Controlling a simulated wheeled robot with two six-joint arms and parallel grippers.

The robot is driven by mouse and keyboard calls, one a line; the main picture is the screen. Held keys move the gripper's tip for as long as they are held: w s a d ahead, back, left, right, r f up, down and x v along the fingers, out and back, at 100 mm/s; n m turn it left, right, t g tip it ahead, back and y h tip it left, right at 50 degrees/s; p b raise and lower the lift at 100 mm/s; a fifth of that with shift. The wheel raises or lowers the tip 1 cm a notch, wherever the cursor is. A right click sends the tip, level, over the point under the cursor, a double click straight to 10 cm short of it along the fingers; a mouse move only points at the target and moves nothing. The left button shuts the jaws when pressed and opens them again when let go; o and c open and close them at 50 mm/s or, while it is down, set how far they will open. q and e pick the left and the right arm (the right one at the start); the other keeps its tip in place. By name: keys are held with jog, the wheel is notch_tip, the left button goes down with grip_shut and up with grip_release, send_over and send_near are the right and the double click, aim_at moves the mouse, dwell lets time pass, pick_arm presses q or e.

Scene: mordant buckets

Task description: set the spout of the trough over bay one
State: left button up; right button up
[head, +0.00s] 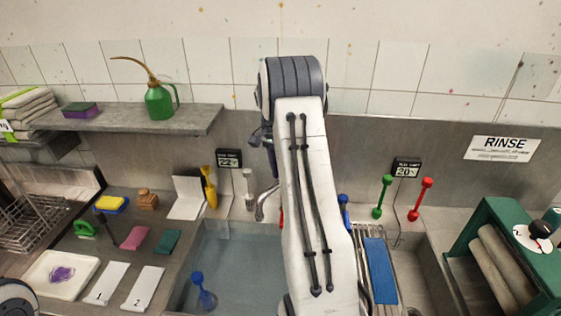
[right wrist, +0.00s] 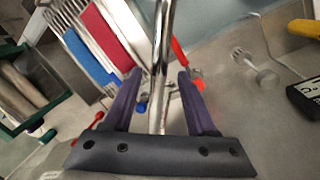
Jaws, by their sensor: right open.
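The chrome spout (head: 266,203) hangs at the back of the water-filled left basin (head: 235,250), its bent tip near that basin's back edge. My right arm hides its other parts. In the right wrist view the chrome pipe (right wrist: 160,60) runs between the two dark fingers of my right gripper (right wrist: 159,76). These fingers are open, one on each side of the pipe; I cannot tell whether they touch it. In the head view only a bit of my right gripper (head: 262,138) shows beside the arm. My left gripper is out of view. No label marks bay one on the basins.
A rack with a blue board (head: 380,270) lies right of my arm. Green (head: 382,197) and red (head: 420,198) handles stand behind the right basin. A blue plunger-like tool (head: 202,292) stands in the water. A yellow tool (head: 209,187) and white knob (head: 249,188) stand behind the left basin.

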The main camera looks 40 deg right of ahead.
notch_tip(320, 180, up, 10)
jog(key=w+b, duration=0.1)
jog(key=w, duration=0.1)
jog(key=shift+f+b, duration=0.25)
jog(key=shift+b, duration=0.15)
jog(key=shift+a, duration=0.1)
